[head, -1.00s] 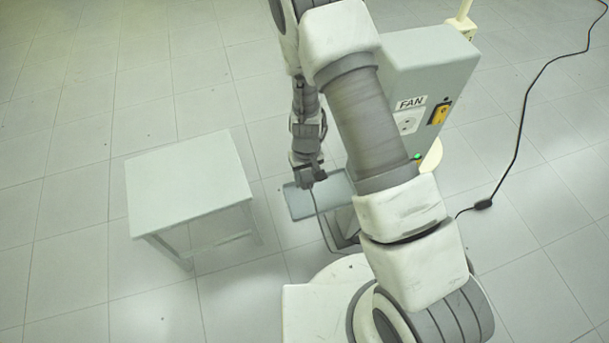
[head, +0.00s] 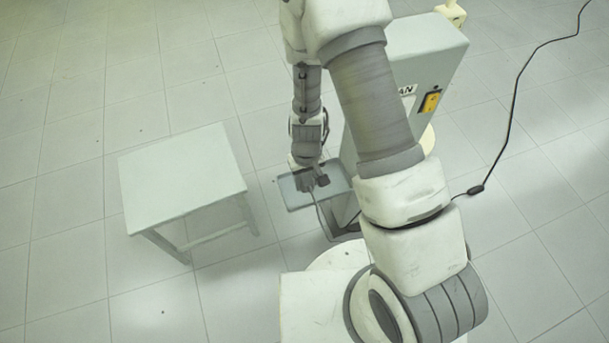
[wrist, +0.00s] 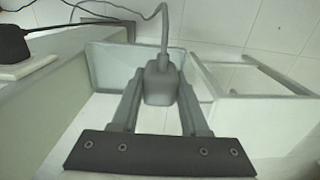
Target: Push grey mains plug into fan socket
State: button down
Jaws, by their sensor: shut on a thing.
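My gripper (wrist: 157,100) is shut on the grey mains plug (wrist: 160,82), which sits between its two fingers with its cable rising away from it in the wrist view. In the head view my gripper (head: 316,181) is low over a grey-blue tray (head: 291,203), left of the grey cabinet (head: 432,50). The cabinet's FAN label (head: 407,90) is partly covered by my arm, and a yellow switch (head: 430,101) shows beside it. The fan socket is hidden behind my arm in the head view. The plug is apart from the cabinet.
A pale stool-like table (head: 183,175) stands left; it also shows in the wrist view (wrist: 262,108). A black cable (head: 513,105) with a dark inline piece (head: 476,190) crosses the floor at right. A black connector (wrist: 12,43) lies over a white plate (wrist: 20,68) at the wrist view's left.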

dwell(0.3)
jog(key=shift+s+d+r+t+b, duration=0.1)
jog(key=shift+d+r+t+b, duration=0.2)
jog(key=shift+d+b, duration=0.25)
jog(key=d+r+t, duration=0.1)
jog(key=d+r+t+b, duration=0.1)
jog(key=d+r+y+b, duration=0.1)
jog(key=d, duration=0.1)
jog(key=shift+s+r+t, duration=0.25)
jog(key=shift+r+t, duration=0.1)
jog(key=shift+t, duration=0.05)
jog(key=shift+d+r+p, duration=0.15)
jog(key=shift+d+p, duration=0.2)
jog(key=shift+p, duration=0.9)
jog(key=p, duration=0.2)
jog(key=t+p, duration=0.1)
jog(key=p, duration=0.1)
jog(key=shift+s+d+r+p, duration=0.2)
jog(key=shift+s+r+p, duration=0.1)
jog(key=shift+r, duration=0.1)
jog(key=shift+d+r+t+y+p, duration=0.3)
jog(key=shift+d+r+t+p, duration=0.1)
jog(key=shift+d+t+p, duration=0.3)
